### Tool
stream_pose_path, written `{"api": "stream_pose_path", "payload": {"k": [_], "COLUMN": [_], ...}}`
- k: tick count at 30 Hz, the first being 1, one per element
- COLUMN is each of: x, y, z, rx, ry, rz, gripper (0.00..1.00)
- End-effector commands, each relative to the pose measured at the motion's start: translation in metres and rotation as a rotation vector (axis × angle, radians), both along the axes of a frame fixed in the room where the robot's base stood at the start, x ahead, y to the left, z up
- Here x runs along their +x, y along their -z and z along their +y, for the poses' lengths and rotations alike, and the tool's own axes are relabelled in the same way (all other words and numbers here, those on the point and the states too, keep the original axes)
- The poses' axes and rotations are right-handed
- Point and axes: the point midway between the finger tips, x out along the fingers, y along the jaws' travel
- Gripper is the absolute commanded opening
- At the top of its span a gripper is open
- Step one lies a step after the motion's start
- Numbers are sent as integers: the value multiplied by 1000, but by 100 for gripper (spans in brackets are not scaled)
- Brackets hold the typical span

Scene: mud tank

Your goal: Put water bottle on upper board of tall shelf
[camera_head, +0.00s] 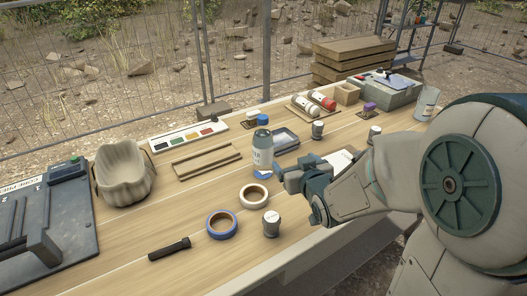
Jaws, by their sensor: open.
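The water bottle (262,156), pale grey-blue with a white label, stands upright near the middle of the table. My gripper (286,178) is open, just to the right of the bottle's lower part and pointing toward it. I cannot tell whether the fingers touch it. The tall shelf (424,26) stands beyond the table at the top right. Its top is cut off by the picture edge, and small items sit on a visible board.
A blue tape roll (221,224), a white tape roll (255,196) and a small grey canister (271,223) stand in front of the bottle. Wooden crates (350,58) and a wire fence (235,50) stand beyond the table.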

Motion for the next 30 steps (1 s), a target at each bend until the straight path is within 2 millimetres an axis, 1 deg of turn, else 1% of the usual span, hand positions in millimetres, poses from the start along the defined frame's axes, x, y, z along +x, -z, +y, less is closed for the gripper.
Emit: {"api": "stream_pose_path", "payload": {"k": [1,3,7,11,14,17,24,27,30], "x": [3,6,7,7,12,25,67,78,83], "y": [16,20,24,23,22,20,20,20,21], "z": [8,17,30,37,40,47,67,72,74], "rx": [27,65,124,159,170,173,172,172,171], "ry": [-26,-59,-104,-128,-136,-136,-137,-137,-136], "rz": [-40,-103,-190,-240,-254,-257,-257,-256,-256], "gripper": [82,82,82,82,82,82,82,82,82]}}
